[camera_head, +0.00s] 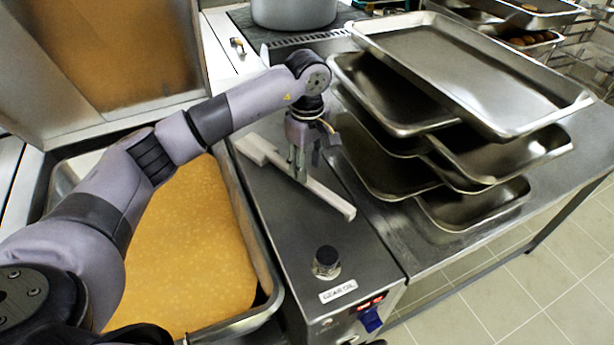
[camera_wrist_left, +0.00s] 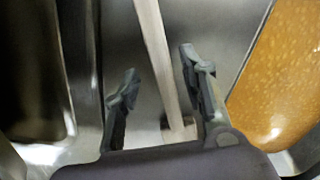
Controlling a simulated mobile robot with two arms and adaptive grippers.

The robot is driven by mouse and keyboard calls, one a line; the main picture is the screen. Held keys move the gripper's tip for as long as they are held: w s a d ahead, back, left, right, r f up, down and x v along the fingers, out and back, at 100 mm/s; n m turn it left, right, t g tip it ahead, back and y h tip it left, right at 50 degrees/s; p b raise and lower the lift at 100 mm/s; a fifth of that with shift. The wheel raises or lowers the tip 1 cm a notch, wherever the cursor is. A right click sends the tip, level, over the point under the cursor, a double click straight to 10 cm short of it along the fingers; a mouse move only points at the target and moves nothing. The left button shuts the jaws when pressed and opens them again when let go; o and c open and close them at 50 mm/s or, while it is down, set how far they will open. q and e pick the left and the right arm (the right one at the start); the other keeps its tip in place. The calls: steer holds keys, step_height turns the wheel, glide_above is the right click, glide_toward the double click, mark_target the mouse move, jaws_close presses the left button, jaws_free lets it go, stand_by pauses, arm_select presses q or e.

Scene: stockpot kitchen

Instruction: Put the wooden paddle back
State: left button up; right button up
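The wooden paddle (camera_head: 328,196) is a long pale piece lying diagonally on the steel counter strip between the vat and the stacked trays. Its wider end is at the upper left, near the vat's rim. My left gripper (camera_head: 300,168) points down over the middle of the paddle. In the left wrist view the paddle's pale handle (camera_wrist_left: 155,45) runs between the two spread fingers (camera_wrist_left: 160,64), with gaps on both sides. The gripper is open. I cannot tell how far the fingertips are above the counter. My right gripper is not in view.
A vat (camera_head: 262,268) of orange liquid (camera_head: 190,250) is left of the counter strip. Several steel trays (camera_head: 450,65) are stacked unevenly at right. A stockpot (camera_head: 293,12) stands at the back. A black knob (camera_head: 326,262) and a label (camera_head: 338,291) are at the strip's front.

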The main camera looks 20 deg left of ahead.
arm_select(q)
step_height(320, 180, up, 8)
steer(key=b, duration=0.1)
stand_by(0.5)
